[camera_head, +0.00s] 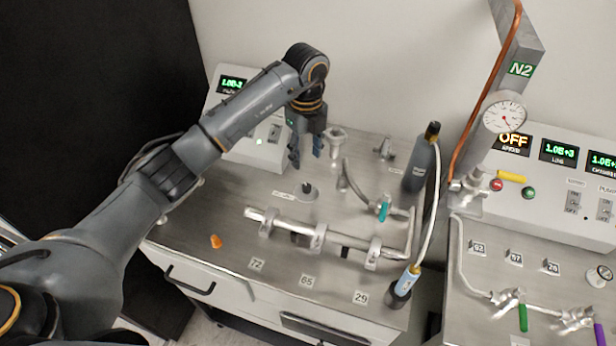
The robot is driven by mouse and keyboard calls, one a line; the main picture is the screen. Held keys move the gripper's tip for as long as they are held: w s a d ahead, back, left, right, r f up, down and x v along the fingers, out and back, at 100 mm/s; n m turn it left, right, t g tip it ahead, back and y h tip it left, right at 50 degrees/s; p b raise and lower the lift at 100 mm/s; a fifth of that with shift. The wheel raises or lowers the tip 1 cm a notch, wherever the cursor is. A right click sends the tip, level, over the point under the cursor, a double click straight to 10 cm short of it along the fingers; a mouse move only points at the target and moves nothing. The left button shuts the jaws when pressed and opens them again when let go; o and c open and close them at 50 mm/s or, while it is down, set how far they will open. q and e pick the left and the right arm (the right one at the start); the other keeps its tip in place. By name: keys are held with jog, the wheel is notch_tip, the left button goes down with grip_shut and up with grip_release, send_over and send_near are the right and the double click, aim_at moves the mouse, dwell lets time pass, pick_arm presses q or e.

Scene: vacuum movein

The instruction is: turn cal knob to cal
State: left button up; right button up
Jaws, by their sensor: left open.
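My left gripper (306,153) hangs fingers down above the back of the left bench, in front of the left control box. Its fingers are apart with nothing between them. A small dark knob on a grey round base (306,190) stands on the bench just below and in front of the fingertips, with a gap between. A small label (283,194) lies to its left, too small to read, so I cannot tell for sure that this is the cal knob or where it points. My right gripper is not in view.
The left control box (240,140) has a green display. A metal pipe assembly (310,236) with a teal valve handle (383,209) lies on the bench. A grey bottle (420,165) stands at right. An orange piece (215,241) sits near the front edge.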

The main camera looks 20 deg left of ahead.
pick_arm(q)
jog(key=p, duration=0.2)
send_over(307, 186)
jog(key=f, duration=0.5)
jog(key=shift+s+f, duration=0.2)
jog(key=shift+f, duration=0.2)
notch_tip(307, 186, down, 4)
jog(key=shift+w+f, duration=0.1)
jog(key=shift+w, duration=0.05)
jog(key=shift+f+p, duration=0.25)
jog(key=shift+p, duration=0.05)
jog(key=shift+f, duration=0.3)
jog(key=shift+c, duration=1.2)
grip_shut()
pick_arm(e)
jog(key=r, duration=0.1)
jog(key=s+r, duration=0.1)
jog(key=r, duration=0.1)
